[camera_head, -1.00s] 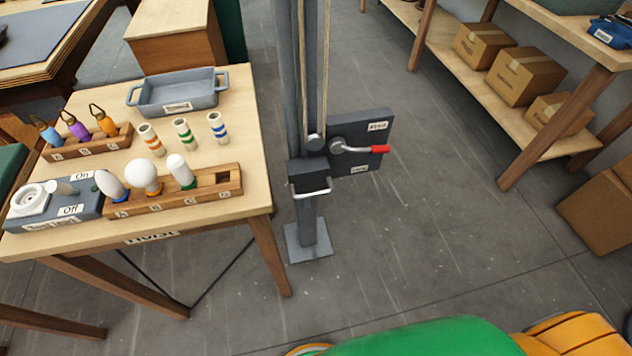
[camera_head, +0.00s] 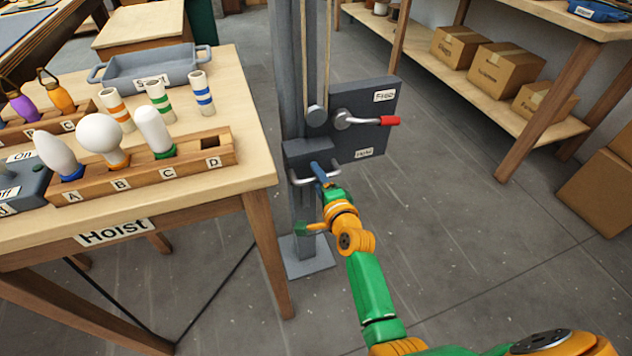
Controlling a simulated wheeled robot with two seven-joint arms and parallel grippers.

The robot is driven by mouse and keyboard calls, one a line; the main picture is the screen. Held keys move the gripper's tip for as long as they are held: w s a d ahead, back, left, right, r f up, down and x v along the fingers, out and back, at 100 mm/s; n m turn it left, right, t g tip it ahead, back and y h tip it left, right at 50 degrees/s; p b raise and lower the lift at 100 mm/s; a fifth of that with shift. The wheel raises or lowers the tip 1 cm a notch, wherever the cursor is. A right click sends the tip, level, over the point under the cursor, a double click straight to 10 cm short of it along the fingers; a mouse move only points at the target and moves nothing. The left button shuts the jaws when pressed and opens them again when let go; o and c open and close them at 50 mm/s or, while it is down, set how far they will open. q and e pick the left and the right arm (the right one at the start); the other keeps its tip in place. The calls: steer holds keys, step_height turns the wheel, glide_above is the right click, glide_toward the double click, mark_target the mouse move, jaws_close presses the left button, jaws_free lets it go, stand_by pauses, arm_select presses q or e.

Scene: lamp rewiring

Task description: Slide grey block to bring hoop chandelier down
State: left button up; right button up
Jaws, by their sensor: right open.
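The grey block (camera_head: 306,151) sits low on the upright grey post (camera_head: 289,75), with a pale U-shaped handle (camera_head: 301,181) on its front. My right gripper (camera_head: 319,172) reaches up from below, its open jaws at the handle; I cannot tell whether the bar lies between the fingers. My right arm is green and orange. My left gripper and the hoop chandelier are out of view.
Beside the post is a dark panel (camera_head: 375,95) with a red-tipped lever (camera_head: 390,121). The Hoist table (camera_head: 215,228) stands close on the left, holding bulbs in a wooden rack (camera_head: 210,160). Shelves with cartons (camera_head: 495,68) stand right. Open floor (camera_head: 460,200) lies between.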

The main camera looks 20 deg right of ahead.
steer(key=shift+w, duration=0.15)
jaws_close()
steer(key=shift+f, duration=0.1)
stand_by(1.3)
